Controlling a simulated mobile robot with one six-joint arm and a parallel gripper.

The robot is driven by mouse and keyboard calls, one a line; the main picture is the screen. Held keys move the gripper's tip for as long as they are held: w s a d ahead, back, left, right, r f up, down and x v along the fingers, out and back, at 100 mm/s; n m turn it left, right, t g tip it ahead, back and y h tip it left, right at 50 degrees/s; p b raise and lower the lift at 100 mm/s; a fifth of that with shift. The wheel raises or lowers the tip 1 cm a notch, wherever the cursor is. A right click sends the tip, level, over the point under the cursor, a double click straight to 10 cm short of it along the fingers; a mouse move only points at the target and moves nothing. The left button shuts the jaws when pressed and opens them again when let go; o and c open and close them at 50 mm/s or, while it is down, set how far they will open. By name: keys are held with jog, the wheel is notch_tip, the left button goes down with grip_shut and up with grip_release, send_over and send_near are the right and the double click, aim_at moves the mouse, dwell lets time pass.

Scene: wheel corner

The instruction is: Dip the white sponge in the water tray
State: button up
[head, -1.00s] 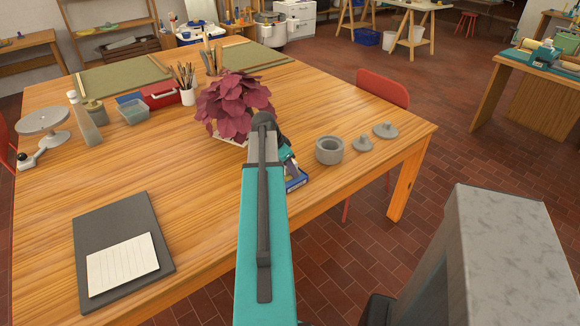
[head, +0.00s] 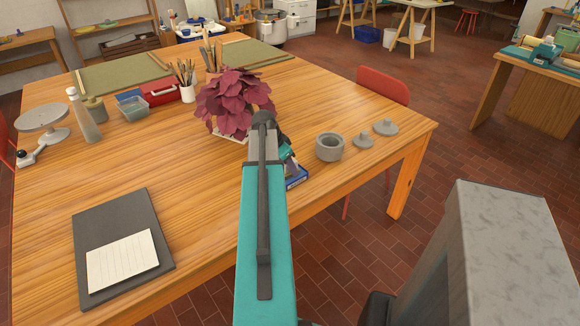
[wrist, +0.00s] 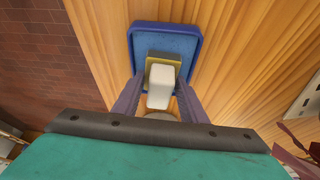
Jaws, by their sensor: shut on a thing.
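The white sponge (wrist: 161,88) is between the two fingers of my gripper (wrist: 160,100), which is shut on it, in the wrist view. A yellow layer or piece (wrist: 164,57) shows right at its far end; I cannot tell whether they are joined. Beyond them is the blue water tray (wrist: 138,45) with a lighter blue inside. The sponge overlaps the tray in this view; I cannot tell whether it touches the water. In the head view only a corner of the tray (head: 297,183) shows beside my arm, which hides the sponge and most of the gripper.
A dark red potted plant (head: 232,102) stands close to the left of my arm. A grey ring-shaped pot (head: 329,147) and two grey lidlike pieces (head: 385,128) stand to the right. A dark board with paper (head: 122,262) lies front left. The table's left middle is clear.

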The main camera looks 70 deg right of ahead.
jog(key=shift+r, duration=0.1)
jog(key=shift+r+p, duration=1.75)
jog(key=shift+r, duration=1.45)
jog(key=w+a+r+n+t, duration=0.2)
jog(key=w+a+r+n, duration=0.15)
jog(key=w+a, duration=0.65)
jog(key=w+a+r+n+t, duration=0.15)
jog(key=w+a+n, duration=0.5)
jog(key=w, duration=0.65)
jog(key=w+a+r+n+t, duration=0.1)
jog(key=w+a+r+n, duration=0.15)
jog(key=w+a, duration=0.8)
jog(key=w+a+r+n+t+y, duration=0.1)
jog(key=w+a+r+n, duration=0.2)
jog(key=a, duration=1)
jog(key=w+a+r+n+t+y, duration=0.1)
jog(key=w+a+r+n, duration=0.2)
jog(key=a, duration=1)
jog(key=w+a+r+n+t+y, duration=0.1)
jog(key=w+a+r+n, duration=0.2)
jog(key=a, duration=1.1)
jog(key=w+n, duration=0.2)
jog(key=n, duration=0.1)
jog(key=shift+n+y, duration=0.35)
jog(key=shift+y, duration=0.05)
